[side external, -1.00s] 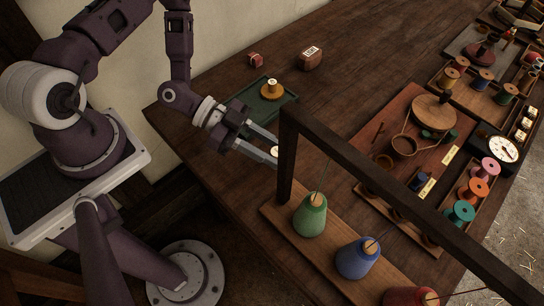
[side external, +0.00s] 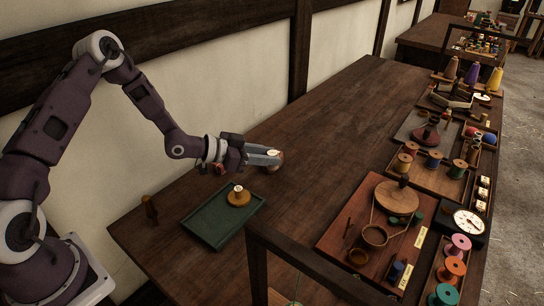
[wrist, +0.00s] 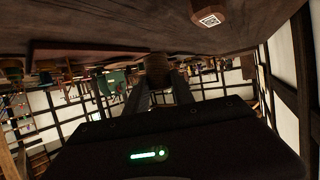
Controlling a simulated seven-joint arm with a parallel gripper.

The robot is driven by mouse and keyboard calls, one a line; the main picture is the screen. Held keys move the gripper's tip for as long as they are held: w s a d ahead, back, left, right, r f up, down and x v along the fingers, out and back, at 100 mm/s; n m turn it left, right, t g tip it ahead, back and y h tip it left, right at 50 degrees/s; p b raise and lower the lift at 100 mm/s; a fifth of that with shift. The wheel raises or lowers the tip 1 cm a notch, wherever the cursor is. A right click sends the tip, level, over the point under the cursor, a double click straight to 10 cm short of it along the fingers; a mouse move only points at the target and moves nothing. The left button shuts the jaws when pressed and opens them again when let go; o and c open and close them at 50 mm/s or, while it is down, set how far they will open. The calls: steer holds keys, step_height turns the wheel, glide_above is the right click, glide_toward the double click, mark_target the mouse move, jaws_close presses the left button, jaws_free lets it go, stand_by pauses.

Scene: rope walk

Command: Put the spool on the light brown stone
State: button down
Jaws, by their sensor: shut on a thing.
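My gripper (side external: 270,156) is shut on the spool, a brown, wood-like cylinder (wrist: 157,68) between the fingertips in the wrist view. In the side view the fingers cover most of the spool; a pale top (side external: 272,153) shows at the fingertips. A brown stone with a white label (wrist: 210,15) lies on the table, apart from the spool in the wrist view. In the side view the stone (side external: 276,167) shows just beyond and below the fingertips, partly hidden. I cannot tell the height gap between them.
A small red block (side external: 220,168) lies under my wrist. A green tray (side external: 203,231) holds a yellow-brown round piece (side external: 238,198) with a pale top. A dark wooden frame (side external: 320,262) stands in front. Boards and spools fill the right; the table's middle is clear.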

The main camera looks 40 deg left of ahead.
steer(key=w+a+r+n+t+y, duration=0.2)
steer(key=w+a+r+n+y, duration=0.1)
steer(key=w+a+r, duration=0.4)
steer(key=f, duration=0.3)
steer(key=w+f, duration=0.1)
steer(key=f, duration=0.7)
steer(key=shift+w+d, duration=0.2)
steer(key=shift+d, duration=0.2)
steer(key=shift+f, duration=0.1)
steer(key=c, duration=1.1)
jaws_free()
